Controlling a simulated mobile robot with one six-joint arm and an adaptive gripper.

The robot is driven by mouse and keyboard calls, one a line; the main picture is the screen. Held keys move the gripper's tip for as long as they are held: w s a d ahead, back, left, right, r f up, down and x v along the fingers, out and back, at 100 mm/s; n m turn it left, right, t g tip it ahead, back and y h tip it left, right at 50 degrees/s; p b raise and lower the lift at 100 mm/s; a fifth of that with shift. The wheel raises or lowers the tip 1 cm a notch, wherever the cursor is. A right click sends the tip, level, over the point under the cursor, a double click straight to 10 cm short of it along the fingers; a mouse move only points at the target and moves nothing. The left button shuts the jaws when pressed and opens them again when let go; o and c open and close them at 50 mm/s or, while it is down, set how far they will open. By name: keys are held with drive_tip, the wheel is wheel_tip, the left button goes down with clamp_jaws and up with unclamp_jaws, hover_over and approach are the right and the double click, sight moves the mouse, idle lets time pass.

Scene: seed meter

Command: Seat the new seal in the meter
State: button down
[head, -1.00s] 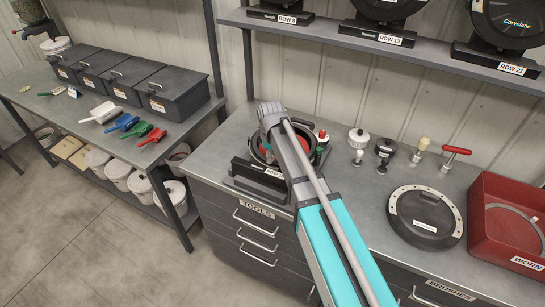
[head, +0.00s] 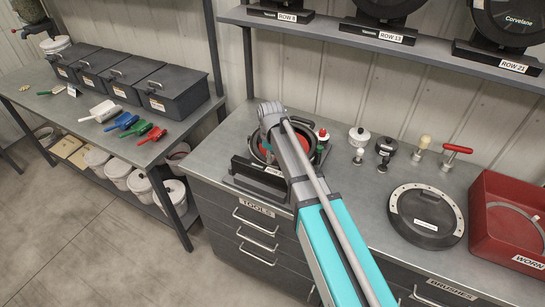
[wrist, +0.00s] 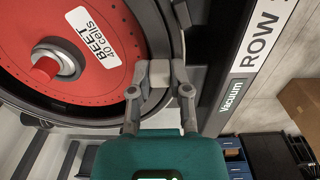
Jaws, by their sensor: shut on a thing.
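The meter is a dark round housing (wrist: 105,112) with a red seed plate (wrist: 92,85), marked BEET 40 cells, around a metal hub (wrist: 60,62). In the head view its red plate (head: 265,151) shows partly behind my arm. My gripper (wrist: 160,76) is at the housing's rim in the wrist view. I cannot tell whether this piece belongs to the new seal. A dark curved band (wrist: 149,22) runs beside the plate; whether it is the seal is unclear.
On the bench, a black disc with a pale ring (head: 425,216) lies right of my arm. A red WORN tray (head: 490,235) holds a grey ring (head: 512,226). Several small tools, including a red-handled one (head: 456,150), stand behind. A shelf with meters is above.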

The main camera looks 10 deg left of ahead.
drive_tip(key=shift+s+f+b, duration=0.15)
drive_tip(key=shift+f+b, duration=0.1)
drive_tip(key=shift+b, duration=0.1)
idle(0.4)
drive_tip(key=shift+d+f+b, duration=0.25)
drive_tip(key=shift+b, duration=0.1)
idle(1.1)
drive_tip(key=shift+s, duration=0.1)
idle(0.4)
drive_tip(key=c, duration=1)
unclamp_jaws()
drive_tip(key=o, duration=0.5)
drive_tip(key=shift+w+f, duration=0.3)
drive_tip(key=shift+w, duration=0.05)
drive_tip(key=shift+r, duration=0.1)
drive_tip(key=shift+a, duration=0.1)
drive_tip(key=shift+c, duration=0.3)
